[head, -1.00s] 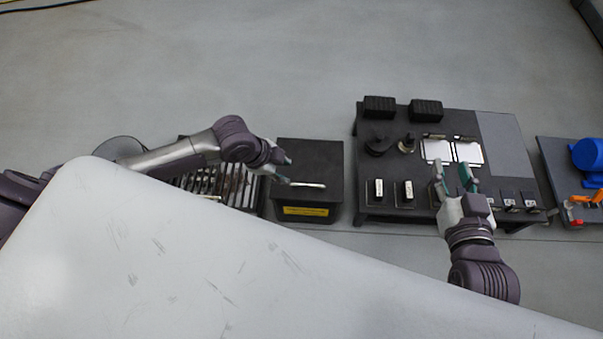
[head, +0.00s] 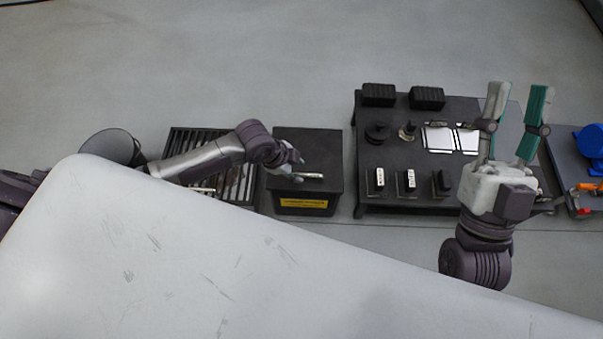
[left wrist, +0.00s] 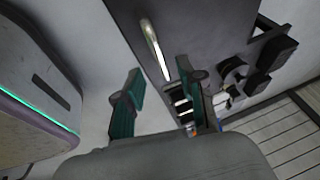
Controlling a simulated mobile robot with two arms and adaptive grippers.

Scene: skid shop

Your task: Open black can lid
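The black can (head: 305,150) is a dark box with a yellow label on its front. Its lid is down, with a pale bar handle (head: 312,176) near the front edge. In the left wrist view the handle (left wrist: 154,46) stands up from the dark lid (left wrist: 200,30). My left gripper (head: 297,166) is at the handle's left end in the head view. In the left wrist view its two green-padded fingers (left wrist: 162,92) are apart, with the handle just beyond them; contact cannot be told. My right gripper (head: 518,100) is open and empty, raised over the workbench's right side.
A slatted dark grate (head: 240,185) and a round grey bin (head: 112,146) are left of the can. To its right, a dark workbench (head: 385,155) holds black blocks, white plates and small parts. A blue motor (head: 590,145) is at far right. Floor behind is clear.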

